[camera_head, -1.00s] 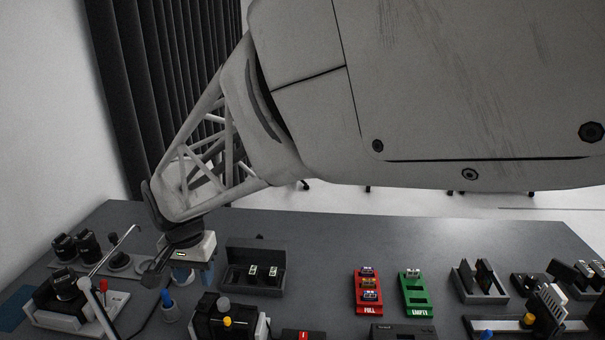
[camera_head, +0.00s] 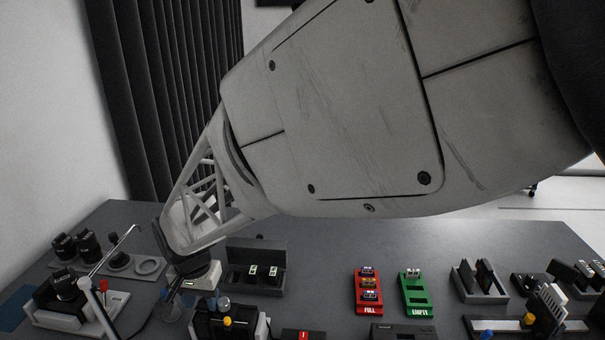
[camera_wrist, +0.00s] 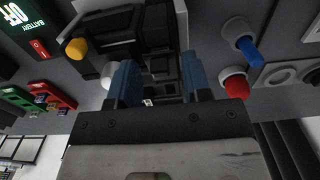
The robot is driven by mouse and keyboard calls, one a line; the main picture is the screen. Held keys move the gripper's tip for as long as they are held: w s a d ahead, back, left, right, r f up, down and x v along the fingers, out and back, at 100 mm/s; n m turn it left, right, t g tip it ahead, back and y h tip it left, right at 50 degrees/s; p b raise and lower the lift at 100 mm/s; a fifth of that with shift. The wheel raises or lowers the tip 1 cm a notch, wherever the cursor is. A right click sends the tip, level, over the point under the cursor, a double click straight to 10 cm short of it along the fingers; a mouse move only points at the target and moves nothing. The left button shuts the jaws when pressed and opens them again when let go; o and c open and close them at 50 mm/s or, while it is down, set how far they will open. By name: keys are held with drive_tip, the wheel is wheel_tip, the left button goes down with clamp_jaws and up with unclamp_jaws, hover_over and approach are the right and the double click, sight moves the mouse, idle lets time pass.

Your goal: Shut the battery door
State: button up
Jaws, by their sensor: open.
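The black device (camera_head: 222,320) with yellow and grey knobs stands at the front of the table, left of centre. In the wrist view the black device (camera_wrist: 150,25) lies just beyond the fingertips, with dark panels and a recess. I cannot clearly tell which panel is the battery door or how far open it is. My gripper (camera_wrist: 158,75) is open, its two blue fingers apart with nothing held between them.
A display reading BATTERY OFF (camera_wrist: 25,22) shows at the wrist view's upper left. A red FULL rack (camera_head: 369,309) and a green EMPTY rack (camera_head: 419,310) stand right of a black case (camera_head: 278,285). Blue (camera_wrist: 248,50) and red (camera_wrist: 235,84) knobs lie right of my fingers.

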clamp_jaws()
drive_tip(key=shift+s+f+t, duration=0.2)
drive_tip(key=shift+f+t, duration=0.05)
drive_tip(key=shift+t, duration=0.45)
unclamp_jaws()
drive_tip(key=shift+w+r+g, duration=0.1)
drive_tip(key=shift+w+g, duration=0.1)
drive_tip(key=shift+g, duration=0.2)
